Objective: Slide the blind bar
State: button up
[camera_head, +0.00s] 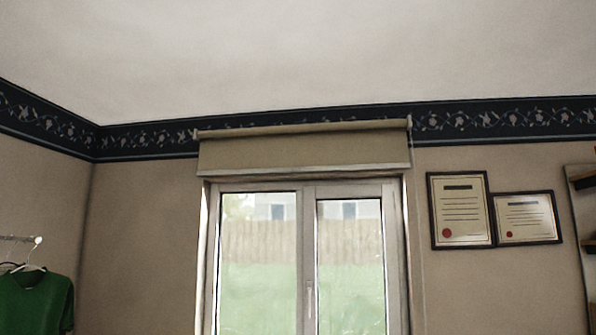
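A beige roller blind (305,153) hangs at the top of the window, mostly rolled up. Its pale bottom bar (305,170) runs level across just above the window frame. The roll (303,129) sits at the top between two end brackets. A thin cord (417,230) hangs down on the right side of the window. My gripper is not in view.
The white-framed window (308,260) has two panes and a handle in the middle. Two framed certificates (460,210) hang to its right. A dark shelf edge (583,180) is at far right. A green shirt (36,303) hangs on a rail at lower left.

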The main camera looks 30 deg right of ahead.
aim_at(379, 149)
jog(key=u, duration=0.05)
jog(key=i, duration=1)
jog(key=z, duration=0.05)
